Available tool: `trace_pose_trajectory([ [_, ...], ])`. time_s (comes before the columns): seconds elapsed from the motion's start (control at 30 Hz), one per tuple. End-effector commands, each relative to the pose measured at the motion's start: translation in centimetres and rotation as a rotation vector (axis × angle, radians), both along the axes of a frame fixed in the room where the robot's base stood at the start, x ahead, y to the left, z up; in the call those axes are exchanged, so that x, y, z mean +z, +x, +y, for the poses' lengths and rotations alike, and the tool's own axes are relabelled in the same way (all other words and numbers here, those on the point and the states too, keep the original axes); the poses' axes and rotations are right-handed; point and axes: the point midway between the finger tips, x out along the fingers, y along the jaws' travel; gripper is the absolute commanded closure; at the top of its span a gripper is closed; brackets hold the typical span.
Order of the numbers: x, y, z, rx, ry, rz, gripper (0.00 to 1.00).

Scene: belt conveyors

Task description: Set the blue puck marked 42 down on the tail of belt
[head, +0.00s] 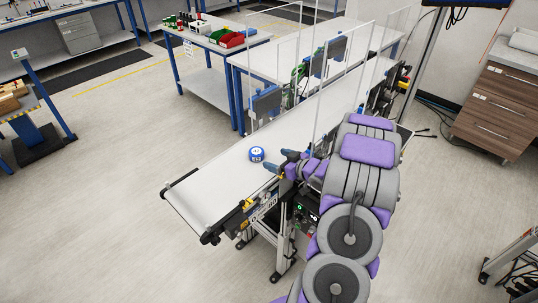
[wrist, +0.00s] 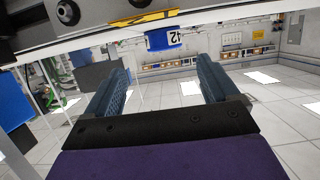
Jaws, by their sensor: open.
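The blue puck (head: 256,154) sits upright on the white belt (head: 225,170), towards the belt's near-left end. My gripper (head: 279,160) is at the belt's right edge, just right of the puck, with its dark blue fingers pointing at it. In the wrist view, which is upside down, the puck (wrist: 160,40) shows its label 42 and lies ahead of the gap between the fingers of my gripper (wrist: 162,68). The fingers are open and apart, with nothing between them. The puck appears clear of both fingers.
Clear upright panels (head: 272,75) stand along the belt's far side. A yellow-and-black strip (wrist: 143,18) marks the belt's near side. A white table (head: 270,58) stands behind. The belt left of the puck is bare.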

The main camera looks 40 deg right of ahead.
Motion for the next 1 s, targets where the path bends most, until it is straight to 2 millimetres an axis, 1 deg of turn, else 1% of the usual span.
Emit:
trace_pose_trajectory([
  [0.03, 0.4, -0.8, 0.0, -0.002, 0.0, 0.001, 0.12],
  [0.1, 0.6, -1.5, 0.0, -0.002, 0.0, 0.0, 0.12],
  [0.3, 0.8, -2.5, -0.2, 0.0, 0.002, -0.002, 0.12],
  [0.43, 0.8, -2.5, -0.4, -0.001, -0.002, 0.004, 0.12],
  [0.57, 1.3, -1.4, -0.4, -0.024, -0.053, 0.065, 0.12],
  [0.67, 2.6, -0.2, -0.3, -0.068, -0.136, 0.161, 0.12],
  [0.7, 3.2, 0.2, -0.1, -0.092, -0.17, 0.206, 0.12],
  [0.8, 5.2, 0.5, 0.8, -0.162, -0.247, 0.321, 0.12],
  [0.87, 6.3, 0.3, 1.6, -0.202, -0.278, 0.388, 0.12],
  [0.9, 7.2, 0.0, 2.3, -0.23, -0.297, 0.429, 0.12],
  [0.97, 8.4, -0.5, 3.4, -0.267, -0.315, 0.49, 0.12],
  [1.0, 9.2, -1.1, 4.3, -0.292, -0.323, 0.531, 0.12],
])
